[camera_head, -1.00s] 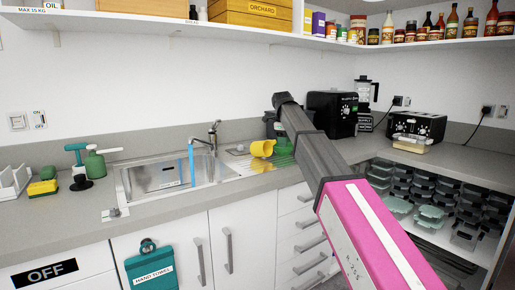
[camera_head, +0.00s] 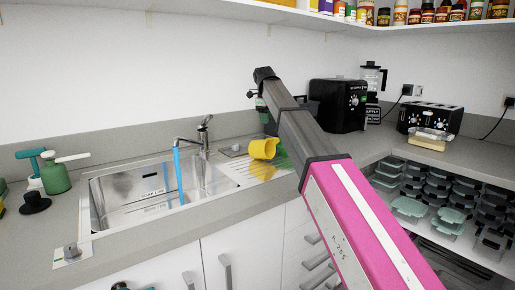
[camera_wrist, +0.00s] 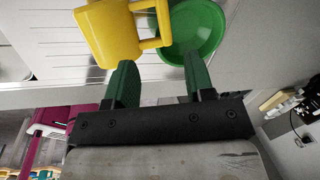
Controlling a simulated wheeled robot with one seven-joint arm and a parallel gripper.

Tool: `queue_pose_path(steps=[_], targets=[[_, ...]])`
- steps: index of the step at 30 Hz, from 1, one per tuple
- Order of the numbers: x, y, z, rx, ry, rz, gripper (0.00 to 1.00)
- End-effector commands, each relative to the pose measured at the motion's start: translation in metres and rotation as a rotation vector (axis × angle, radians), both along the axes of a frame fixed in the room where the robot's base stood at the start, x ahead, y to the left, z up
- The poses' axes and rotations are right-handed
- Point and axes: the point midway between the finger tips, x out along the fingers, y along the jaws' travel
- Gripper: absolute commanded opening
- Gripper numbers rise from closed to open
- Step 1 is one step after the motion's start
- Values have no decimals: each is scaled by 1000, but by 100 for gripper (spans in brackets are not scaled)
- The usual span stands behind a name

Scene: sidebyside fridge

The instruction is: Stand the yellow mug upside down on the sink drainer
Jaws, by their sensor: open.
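The yellow mug (camera_head: 262,149) appears to lie on its side on the sink drainer (camera_head: 238,168), right of the basin. In the wrist view, the mug (camera_wrist: 108,38) is at the top, its handle pointing right toward a green bowl (camera_wrist: 193,30). The bowl is partly hidden behind my arm in the head view. My gripper (camera_wrist: 158,72) is open, with two green fingers and nothing between them. The mug and its handle lie just beyond the fingertips in the wrist view. I cannot tell the exact gap. In the head view the fingers are mostly hidden by my arm.
The sink basin (camera_head: 130,198) has a tap (camera_head: 204,140) with blue water running. A spray bottle (camera_head: 56,176) stands on the left. A black appliance (camera_head: 338,106) and a toaster (camera_head: 430,118) stand at the back right. A shelf of bottles hangs above.

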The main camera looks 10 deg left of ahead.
Motion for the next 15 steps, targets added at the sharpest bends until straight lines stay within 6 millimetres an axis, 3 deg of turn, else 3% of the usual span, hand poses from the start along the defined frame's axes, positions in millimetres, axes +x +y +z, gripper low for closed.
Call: queue_pose_path(steps=[9,15], targets=[[8,-4,-43,0,1,1,49],[11,-6,-54,0,0,1,49]])
